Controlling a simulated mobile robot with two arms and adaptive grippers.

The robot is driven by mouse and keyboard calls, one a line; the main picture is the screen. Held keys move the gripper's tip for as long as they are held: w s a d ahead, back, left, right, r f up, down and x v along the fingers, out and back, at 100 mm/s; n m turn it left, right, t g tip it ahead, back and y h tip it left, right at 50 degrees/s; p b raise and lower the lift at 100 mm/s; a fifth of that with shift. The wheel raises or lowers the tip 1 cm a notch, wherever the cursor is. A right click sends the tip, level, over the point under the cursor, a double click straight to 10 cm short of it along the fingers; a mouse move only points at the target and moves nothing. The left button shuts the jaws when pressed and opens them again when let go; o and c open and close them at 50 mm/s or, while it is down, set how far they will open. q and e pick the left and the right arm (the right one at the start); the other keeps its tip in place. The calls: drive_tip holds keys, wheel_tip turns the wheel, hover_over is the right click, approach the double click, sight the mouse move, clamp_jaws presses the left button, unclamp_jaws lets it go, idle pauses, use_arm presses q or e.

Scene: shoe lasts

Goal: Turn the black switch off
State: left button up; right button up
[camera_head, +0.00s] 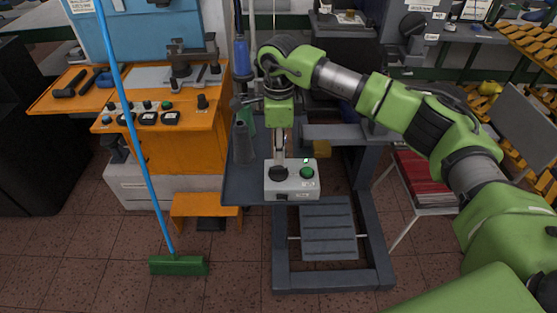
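A light grey control box (293,190) sits at the front of the dark grey workbench. Its top carries a black switch (278,174) on the left and a green button (307,174) on the right. My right arm comes in from the right, and my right gripper (280,161) points straight down at the black switch. Its fingertips are at or just above the switch; I cannot tell if they touch it. The fingers look close together, but their gap is too small to read. The gripper partly hides the switch, so its setting is unclear. My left gripper is not in view.
An orange machine (160,150) with knobs stands left of the bench. A broom with a blue handle (134,130) stands in front of it. A grey pedal plate (328,230) lies below the bench. Red items (424,177) rest on a white stand at right.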

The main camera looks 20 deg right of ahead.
sight(278, 168)
wheel_tip(278, 168, down, 6)
drive_tip(key=shift+f+p, duration=0.1)
drive_tip(key=shift+p, duration=0.6)
clamp_jaws()
